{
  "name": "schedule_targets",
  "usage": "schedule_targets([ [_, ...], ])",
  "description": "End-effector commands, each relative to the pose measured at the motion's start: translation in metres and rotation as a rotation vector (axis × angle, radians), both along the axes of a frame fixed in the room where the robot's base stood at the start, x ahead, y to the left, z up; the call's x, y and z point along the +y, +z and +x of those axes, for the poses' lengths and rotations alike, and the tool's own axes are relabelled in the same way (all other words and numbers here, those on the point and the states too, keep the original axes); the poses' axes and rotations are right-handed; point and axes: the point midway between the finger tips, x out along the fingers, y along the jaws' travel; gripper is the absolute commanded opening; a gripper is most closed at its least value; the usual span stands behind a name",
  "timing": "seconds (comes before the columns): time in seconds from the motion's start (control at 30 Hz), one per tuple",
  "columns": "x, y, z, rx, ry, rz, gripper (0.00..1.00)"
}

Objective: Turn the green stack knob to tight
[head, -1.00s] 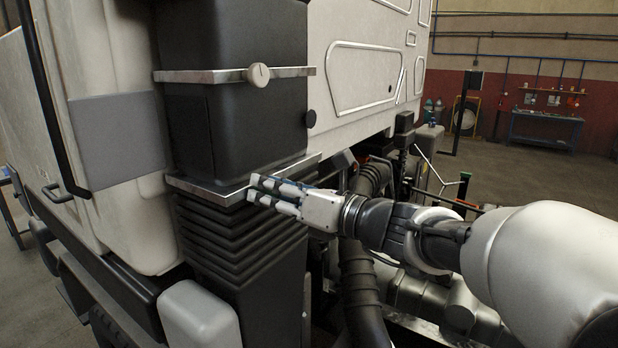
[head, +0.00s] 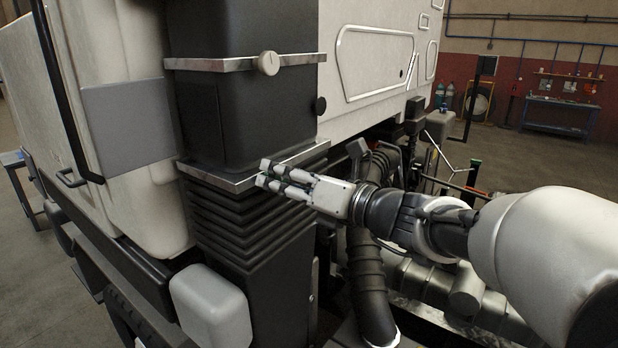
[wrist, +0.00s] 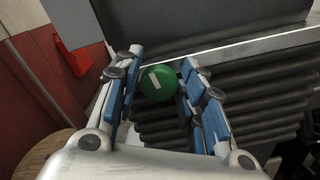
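The round green knob (wrist: 158,84) with a white bar on its face shows in the wrist view, on the pale metal band of the dark ribbed stack. The bar is tilted, running from upper left to lower right. My gripper (wrist: 160,62) is open, with its blue-padded fingers on either side of the knob. The right finger is very close to it; contact is unclear. In the head view my gripper (head: 264,173) is at the lower metal band (head: 230,183) of the stack, and its fingers mostly hide the knob. No tight mark is readable.
A pale knob (head: 268,63) sits on the upper band and a black knob (head: 320,105) on the stack's side. A thick black hose (head: 366,285) runs below my arm. A grey rounded box (head: 210,308) is at lower left.

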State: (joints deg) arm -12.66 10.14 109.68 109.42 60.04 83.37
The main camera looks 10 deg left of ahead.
Motion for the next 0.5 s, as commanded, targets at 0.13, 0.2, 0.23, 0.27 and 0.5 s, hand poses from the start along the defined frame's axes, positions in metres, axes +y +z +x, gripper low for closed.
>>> schedule_targets([
  [0.13,0.0002,-0.0005,-0.0001,0.000,0.000,-0.001,0.49],
  [0.2,0.0002,-0.0005,-0.0002,0.000,0.000,-0.001,0.50],
  [0.23,0.0002,-0.0006,-0.0003,0.000,0.000,-0.001,0.50],
  [0.27,0.0002,-0.0006,-0.0003,0.000,0.000,-0.001,0.50],
  [0.5,-0.0027,-0.0005,-0.0010,0.001,0.000,-0.001,0.50],
])
